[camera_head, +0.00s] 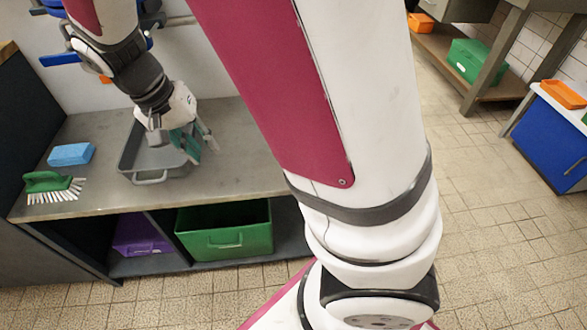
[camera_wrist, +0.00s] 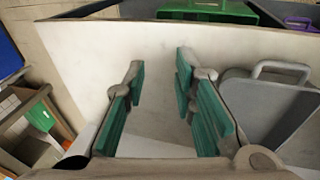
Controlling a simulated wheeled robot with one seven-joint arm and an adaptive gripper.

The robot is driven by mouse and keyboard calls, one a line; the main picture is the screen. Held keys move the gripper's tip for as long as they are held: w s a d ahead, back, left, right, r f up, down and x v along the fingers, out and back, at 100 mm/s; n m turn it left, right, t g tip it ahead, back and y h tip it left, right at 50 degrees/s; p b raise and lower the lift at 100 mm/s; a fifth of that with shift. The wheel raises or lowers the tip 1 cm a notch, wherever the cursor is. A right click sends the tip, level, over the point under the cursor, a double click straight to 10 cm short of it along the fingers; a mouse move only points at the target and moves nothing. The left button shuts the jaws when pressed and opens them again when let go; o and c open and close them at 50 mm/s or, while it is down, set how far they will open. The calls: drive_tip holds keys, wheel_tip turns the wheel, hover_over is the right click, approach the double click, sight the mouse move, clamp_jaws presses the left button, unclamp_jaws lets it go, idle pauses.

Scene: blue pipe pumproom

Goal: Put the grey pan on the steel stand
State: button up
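The grey pan (camera_head: 150,160) is a shallow rectangular tray with a loop handle at its front, resting on the grey worktop (camera_head: 240,165) at the left of the head view. In the wrist view the pan (camera_wrist: 262,108) shows at the right, its handle towards the top. My gripper (camera_head: 196,148) hangs at the pan's right side, partly in front of it. In the wrist view my gripper (camera_wrist: 158,72) has its teal-padded fingers spread with nothing between them, and the pan lies outside the right finger. I cannot tell for sure which surface is the steel stand.
A blue sponge (camera_head: 71,154) and a green brush (camera_head: 52,186) lie left of the pan. Green (camera_head: 226,240) and purple (camera_head: 140,236) crates sit under the worktop. A metal table (camera_head: 478,75) with a green crate (camera_head: 476,60) on its lower shelf stands at upper right. The middle floor is clear.

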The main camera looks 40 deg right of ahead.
drive_tip(key=s+r+n+y, duration=0.1)
drive_tip(key=s+r, duration=0.3)
drive_tip(key=s, duration=0.5)
drive_tip(key=s+d+r+n+y, duration=0.1)
drive_tip(key=s+r+n, duration=0.3)
drive_tip(key=s, duration=0.5)
drive_tip(key=s+r+n+t+y, duration=0.1)
drive_tip(key=s+r+n, duration=0.1)
drive_tip(key=s, duration=0.7)
drive_tip(key=shift+s+d+r, duration=0.15)
drive_tip(key=shift+s+r, duration=0.05)
drive_tip(key=shift+r, duration=0.7)
drive_tip(key=shift+r, duration=0.1)
wheel_tip(320, 180, up, 26)
drive_tip(key=t+p, duration=0.3)
drive_tip(key=p, duration=2.2)
drive_tip(key=shift+d+r+t, duration=0.2)
drive_tip(key=shift+d+t, duration=0.05)
drive_tip(key=shift+t, duration=0.15)
